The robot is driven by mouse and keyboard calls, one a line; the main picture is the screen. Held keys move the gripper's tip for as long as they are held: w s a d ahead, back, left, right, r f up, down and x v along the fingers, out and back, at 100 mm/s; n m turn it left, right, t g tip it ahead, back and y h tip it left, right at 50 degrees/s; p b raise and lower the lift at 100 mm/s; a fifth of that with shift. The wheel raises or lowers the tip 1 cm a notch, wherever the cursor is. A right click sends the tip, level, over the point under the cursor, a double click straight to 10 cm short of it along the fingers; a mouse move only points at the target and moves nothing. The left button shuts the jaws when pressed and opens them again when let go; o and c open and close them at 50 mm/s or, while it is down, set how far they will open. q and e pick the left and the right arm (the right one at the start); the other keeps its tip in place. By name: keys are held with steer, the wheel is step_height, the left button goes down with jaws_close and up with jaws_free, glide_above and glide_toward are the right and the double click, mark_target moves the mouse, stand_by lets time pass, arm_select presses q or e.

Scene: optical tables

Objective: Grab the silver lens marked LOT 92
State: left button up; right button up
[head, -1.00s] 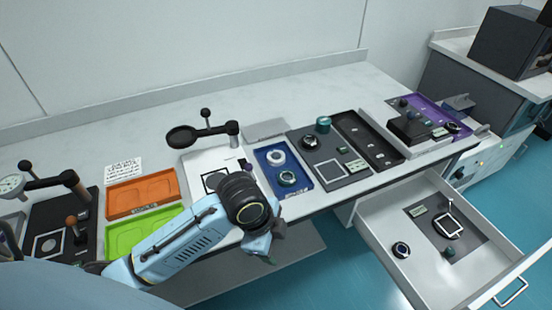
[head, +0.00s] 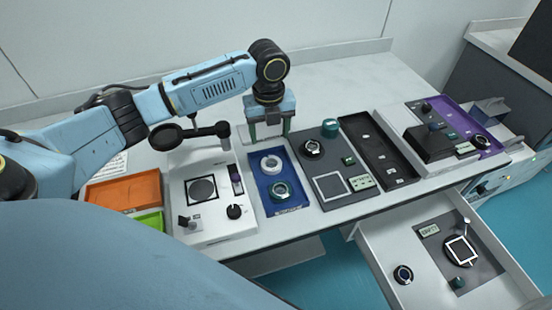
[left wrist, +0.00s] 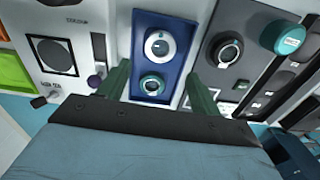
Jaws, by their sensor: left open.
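The blue tray (head: 262,203) holds two round lenses. A pale silver-white ring lens (head: 271,163) lies at the back, and a silver lens with a teal centre (head: 279,191) lies in front. In the left wrist view they are the upper lens (left wrist: 159,46) and the lower lens (left wrist: 152,85). No LOT 92 mark is readable on either. My left gripper (head: 269,136) is open and empty, pointing down above the back end of the tray. In the left wrist view its green fingers (left wrist: 158,72) are spread to either side of the tray. My right gripper is not in view.
Left of the tray is a white station with a black magnifier arm (head: 190,132). Right of it is a grey panel (head: 325,204) with a black ring (head: 312,149) and a teal cylinder (head: 330,128). An open drawer (head: 385,250) juts out at the front right, holding several items.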

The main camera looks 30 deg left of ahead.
arm_select(q)
glide_above(271, 162)
steer(key=f, duration=0.4)
steer(key=shift+s+f, duration=0.2)
steer(key=shift+f, duration=0.15)
step_height(271, 162, down, 2)
steer(key=shift+f+b, duration=0.1)
steer(key=shift+b, duration=0.3)
step_height(271, 162, down, 3)
steer(key=shift+w+f+b, duration=0.15)
steer(key=shift+b, duration=0.15)
steer(key=shift+f, duration=0.15)
steer(key=shift+c, duration=0.5)
steer(key=c, duration=0.6)
steer(key=shift+c, duration=0.6)
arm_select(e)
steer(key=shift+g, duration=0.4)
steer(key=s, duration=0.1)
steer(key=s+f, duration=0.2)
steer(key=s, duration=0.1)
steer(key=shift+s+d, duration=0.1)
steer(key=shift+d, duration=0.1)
